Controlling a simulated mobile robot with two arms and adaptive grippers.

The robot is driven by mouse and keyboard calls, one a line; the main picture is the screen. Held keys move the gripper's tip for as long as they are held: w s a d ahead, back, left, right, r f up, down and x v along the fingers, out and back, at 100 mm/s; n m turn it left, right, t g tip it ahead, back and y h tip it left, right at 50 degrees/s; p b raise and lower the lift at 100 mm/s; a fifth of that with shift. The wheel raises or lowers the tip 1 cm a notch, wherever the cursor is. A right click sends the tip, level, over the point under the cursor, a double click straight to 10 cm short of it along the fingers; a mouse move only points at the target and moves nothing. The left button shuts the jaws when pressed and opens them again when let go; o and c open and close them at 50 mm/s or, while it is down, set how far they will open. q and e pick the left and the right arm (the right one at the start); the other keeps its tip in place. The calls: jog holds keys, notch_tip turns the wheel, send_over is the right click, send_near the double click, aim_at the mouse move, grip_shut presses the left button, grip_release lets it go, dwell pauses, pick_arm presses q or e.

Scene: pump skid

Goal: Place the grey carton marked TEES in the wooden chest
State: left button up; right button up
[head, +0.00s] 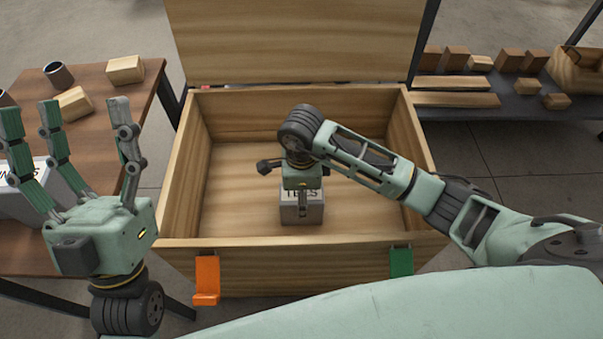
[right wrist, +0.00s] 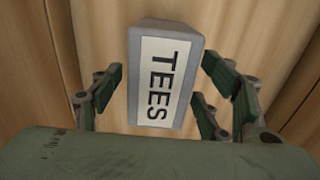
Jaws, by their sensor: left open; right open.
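The grey carton marked TEES (head: 301,213) is inside the open wooden chest (head: 190,170), on or close to its floor; contact below is hard to see. In the right wrist view the carton (right wrist: 160,75) shows its label between the spread fingers. My right gripper (head: 303,195) reaches down into the chest over the carton and is open, its fingers apart from the carton's sides. My left gripper (head: 75,130) is open and empty, raised left of the chest with fingers up.
The chest's lid (head: 295,40) stands open at the back. An orange latch (head: 206,280) and a green latch (head: 401,262) are on its front. A brown table (head: 110,85) at left bears wooden blocks, metal pipes and another grey carton (head: 30,190). A dark shelf (head: 500,108) at right holds several blocks.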

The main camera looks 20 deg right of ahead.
notch_tip(320, 180, up, 5)
jog(key=shift+r+p, duration=0.1)
jog(key=shift+p, duration=0.75)
notch_tip(320, 180, up, 5)
jog(key=shift+f+p, duration=0.2)
jog(key=shift+p, duration=0.5)
pick_arm(q)
jog(key=w+f+g+y, duration=0.1)
jog(key=w+f+g, duration=0.3)
jog(key=f, duration=0.3)
jog(key=w+f+g+y, duration=0.2)
jog(key=w+f+g, duration=0.2)
jog(key=f, duration=0.3)
jog(key=shift+d+g, duration=0.15)
jog(key=shift+g, duration=0.45)
pick_arm(e)
jog(key=shift+r, duration=0.25)
pick_arm(q)
jog(key=shift+w, duration=0.1)
